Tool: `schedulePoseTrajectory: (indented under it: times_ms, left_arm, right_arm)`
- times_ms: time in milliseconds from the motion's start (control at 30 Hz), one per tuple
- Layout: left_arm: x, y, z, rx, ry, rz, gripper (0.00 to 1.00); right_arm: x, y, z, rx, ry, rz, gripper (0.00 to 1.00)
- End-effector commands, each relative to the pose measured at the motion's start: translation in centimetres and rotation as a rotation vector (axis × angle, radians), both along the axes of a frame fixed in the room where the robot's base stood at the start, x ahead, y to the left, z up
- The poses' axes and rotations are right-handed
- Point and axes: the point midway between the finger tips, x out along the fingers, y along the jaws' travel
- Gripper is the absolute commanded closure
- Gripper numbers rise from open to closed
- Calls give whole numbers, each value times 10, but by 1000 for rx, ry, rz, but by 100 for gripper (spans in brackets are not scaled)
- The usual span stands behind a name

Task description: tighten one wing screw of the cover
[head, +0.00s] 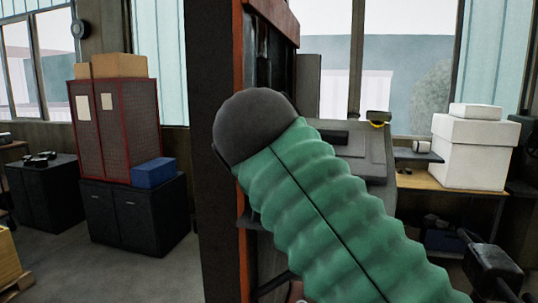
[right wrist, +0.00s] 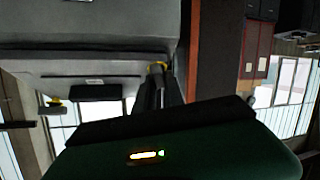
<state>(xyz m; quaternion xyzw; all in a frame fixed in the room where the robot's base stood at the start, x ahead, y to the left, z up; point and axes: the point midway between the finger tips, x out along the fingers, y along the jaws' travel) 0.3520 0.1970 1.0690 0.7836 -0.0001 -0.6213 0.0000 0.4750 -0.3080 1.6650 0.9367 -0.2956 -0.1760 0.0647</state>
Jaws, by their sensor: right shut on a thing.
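In the right wrist view, which is upside down, the dark fingers of my right gripper (right wrist: 157,85) are shut on a small yellow part, seemingly a wing screw (right wrist: 157,67). It sits at the edge of a grey housing, seemingly the cover (right wrist: 60,62). In the head view, the grey housing (head: 378,172) stands behind my green-sleeved right arm. That arm hides my right gripper and the held screw there. How far the screw is turned in cannot be told. My left gripper is in neither view.
A dark column (head: 212,160) with an orange edge stands close left of the housing. A small dark and yellow item (head: 377,119) is at the housing's far right. White boxes (head: 474,150) stand on a bench at right.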

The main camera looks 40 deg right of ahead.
Motion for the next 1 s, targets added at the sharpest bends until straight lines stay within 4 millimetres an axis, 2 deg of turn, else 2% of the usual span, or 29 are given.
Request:
schedulePoseTrajectory:
  times_ms: [33,133,400,567,600,800,1000]
  left_arm:
    - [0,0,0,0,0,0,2]
    - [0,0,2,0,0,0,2]
    - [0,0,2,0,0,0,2]
    - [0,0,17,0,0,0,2]
    - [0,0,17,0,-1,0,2]
    - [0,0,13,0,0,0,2]
    - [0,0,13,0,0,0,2]
  right_arm:
    - [2,0,-6,27,-10,-46,100]
    - [1,0,-6,56,-45,-105,100]
    - [1,0,-6,65,-52,-116,100]
    - [3,1,-3,124,-121,-242,100]
    - [2,1,-4,139,-145,-275,85]
    - [1,0,-6,139,-146,-268,59]
    - [1,0,-4,136,-149,-268,57]
